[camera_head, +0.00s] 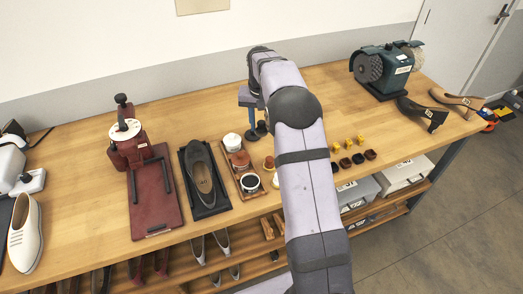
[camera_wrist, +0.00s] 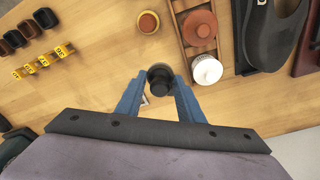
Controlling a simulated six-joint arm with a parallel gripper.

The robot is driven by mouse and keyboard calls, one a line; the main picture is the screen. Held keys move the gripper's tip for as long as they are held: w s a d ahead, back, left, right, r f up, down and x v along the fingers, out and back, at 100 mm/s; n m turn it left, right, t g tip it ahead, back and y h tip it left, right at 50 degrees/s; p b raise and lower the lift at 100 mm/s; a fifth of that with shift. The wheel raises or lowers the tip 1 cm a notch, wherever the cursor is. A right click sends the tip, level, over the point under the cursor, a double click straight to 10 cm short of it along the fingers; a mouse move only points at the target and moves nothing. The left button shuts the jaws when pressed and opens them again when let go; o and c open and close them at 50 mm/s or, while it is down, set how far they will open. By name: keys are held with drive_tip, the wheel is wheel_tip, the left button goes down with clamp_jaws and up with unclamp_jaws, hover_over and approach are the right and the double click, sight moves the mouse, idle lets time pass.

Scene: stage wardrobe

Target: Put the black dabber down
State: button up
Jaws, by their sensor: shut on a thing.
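The black dabber (camera_wrist: 160,76) is between the two blue fingers of my gripper (camera_wrist: 159,92) in the wrist view, with its round dark top toward the camera. My gripper is shut on it. In the head view my gripper (camera_head: 252,117) points down over the back of the wooden bench, behind the small tray, and the dark dabber (camera_head: 253,135) shows low at its fingers. The dabber looks upright. I cannot tell whether its base touches the bench top.
A wooden tray (camera_wrist: 186,48) holds a white-lidded jar (camera_wrist: 206,69) and a red-brown jar (camera_wrist: 200,27). An orange-rimmed pot (camera_wrist: 148,22) stands beside it. Yellow number tags (camera_head: 348,142) and small dark pots (camera_head: 358,158) lie right. Bare bench surrounds the dabber.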

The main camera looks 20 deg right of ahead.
drive_tip(key=shift+f+p, duration=1.6)
drive_tip(key=shift+f, duration=3.3)
drive_tip(key=shift+f, duration=0.15)
drive_tip(key=o, duration=1)
drive_tip(key=r+b, duration=0.1)
drive_tip(key=r, duration=0.3)
drive_tip(key=s+r+b, duration=0.1)
drive_tip(key=r, duration=0.3)
drive_tip(key=r+b, duration=0.1)
drive_tip(key=r, duration=0.3)
drive_tip(key=shift+s+a+r, duration=0.15)
drive_tip(key=shift+a, duration=0.2)
